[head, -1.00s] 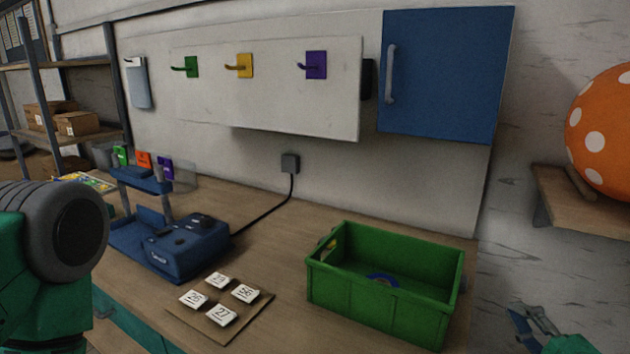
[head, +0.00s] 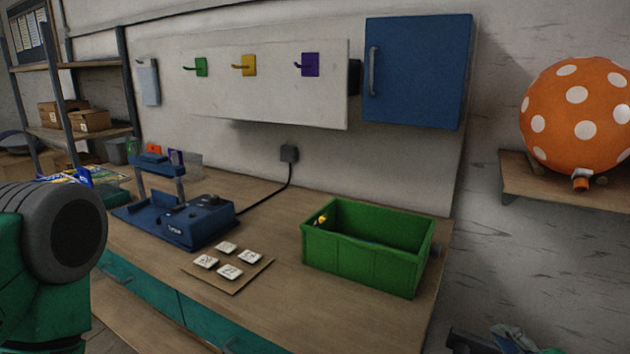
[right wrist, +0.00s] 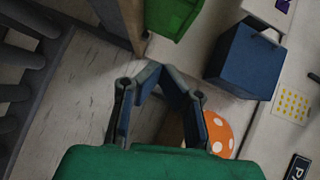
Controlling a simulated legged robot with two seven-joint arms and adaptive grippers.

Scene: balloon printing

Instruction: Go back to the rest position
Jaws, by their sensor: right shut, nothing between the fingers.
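My right gripper (head: 503,342) is low at the right of the head view, partly cut by the bottom edge. In the right wrist view its dark fingers (right wrist: 153,74) angle together at the tips with nothing held. It is in front of and right of the workbench, clear of the green crate (head: 375,268). My left arm's grey and green joint shows at the left of the head view. The left gripper cannot be made out. A small blue shape beside that arm is too unclear to name.
A blue machine (head: 187,226) and a card (head: 236,287) with several number tiles are on the workbench (head: 290,312). An orange balloon with white dots (head: 552,118) is by the right wall shelf (head: 522,185). A blue cabinet (head: 420,80) hangs above the bench.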

